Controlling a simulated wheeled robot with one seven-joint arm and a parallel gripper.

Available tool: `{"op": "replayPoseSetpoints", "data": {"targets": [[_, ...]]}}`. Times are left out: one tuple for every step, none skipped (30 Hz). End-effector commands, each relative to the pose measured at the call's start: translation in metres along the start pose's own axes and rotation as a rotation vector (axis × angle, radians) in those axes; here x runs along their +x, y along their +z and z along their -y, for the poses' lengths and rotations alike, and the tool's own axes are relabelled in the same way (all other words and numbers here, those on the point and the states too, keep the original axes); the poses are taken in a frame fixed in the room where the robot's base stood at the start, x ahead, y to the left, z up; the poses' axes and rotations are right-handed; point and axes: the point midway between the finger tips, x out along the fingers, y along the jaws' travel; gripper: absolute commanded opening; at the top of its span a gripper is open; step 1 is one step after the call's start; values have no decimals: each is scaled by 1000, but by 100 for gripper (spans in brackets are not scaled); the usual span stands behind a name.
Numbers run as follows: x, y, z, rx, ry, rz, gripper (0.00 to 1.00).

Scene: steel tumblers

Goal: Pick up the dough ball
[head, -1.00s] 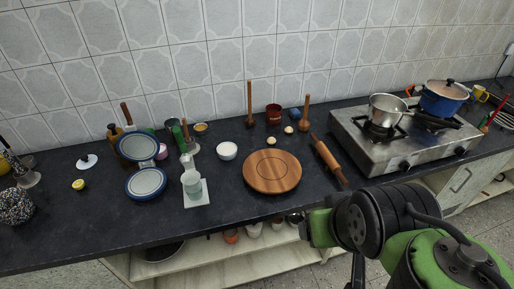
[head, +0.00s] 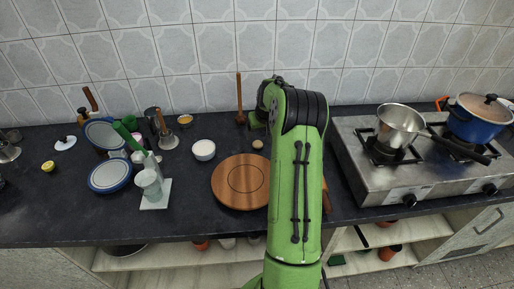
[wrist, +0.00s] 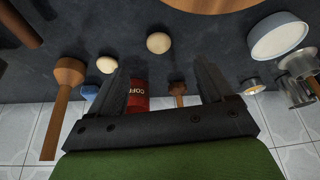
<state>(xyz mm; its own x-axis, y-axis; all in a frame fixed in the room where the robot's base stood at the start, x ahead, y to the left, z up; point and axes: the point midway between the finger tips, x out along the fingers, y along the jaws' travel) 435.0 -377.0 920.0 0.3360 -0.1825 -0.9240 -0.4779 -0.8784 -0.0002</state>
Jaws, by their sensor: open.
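A small pale dough ball (head: 258,144) lies on the dark counter just behind the round wooden board (head: 226,199) in the head view. In the wrist view, one dough ball (wrist: 159,43) lies between the board and my gripper, roughly in line with the gap between the fingers. A second dough ball (wrist: 106,64) lies beside it to the left. My gripper (wrist: 165,68) is open, with nothing between its fingers that I can see it holding. In the head view my arm hides the gripper's fingers and the second ball.
A red coffee can (wrist: 138,93) and a wooden masher (wrist: 67,80) stand near the balls toward the tiled wall. The stove (head: 370,190) with a steel pan (head: 400,122) stands to the right of my arm.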

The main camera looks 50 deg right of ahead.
Motion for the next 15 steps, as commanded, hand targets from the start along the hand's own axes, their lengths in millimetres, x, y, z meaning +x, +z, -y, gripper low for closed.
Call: {"op": "replayPoseSetpoints", "data": {"targets": [[16, 1, 0, 0, -1, 2, 81], [22, 1, 0, 1, 0, 1, 81], [30, 1, 0, 1, -1, 2, 81], [34, 1, 0, 1, 0, 1, 81], [37, 1, 0, 1, -1, 1, 81], [41, 1, 1, 0, -1, 1, 81], [43, 0, 1, 0, -1, 0, 81], [47, 0, 0, 0, -1, 0, 81], [54, 1, 0, 0, -1, 1, 81], [60, 1, 0, 0, -1, 1, 81], [66, 1, 0, 1, -1, 1, 81], [75, 2, -1, 1, -1, 1, 81], [80, 1, -1, 1, -1, 1, 81], [85, 1, -1, 0, -1, 1, 81], [90, 1, -1, 0, 0, 1, 81]]}}
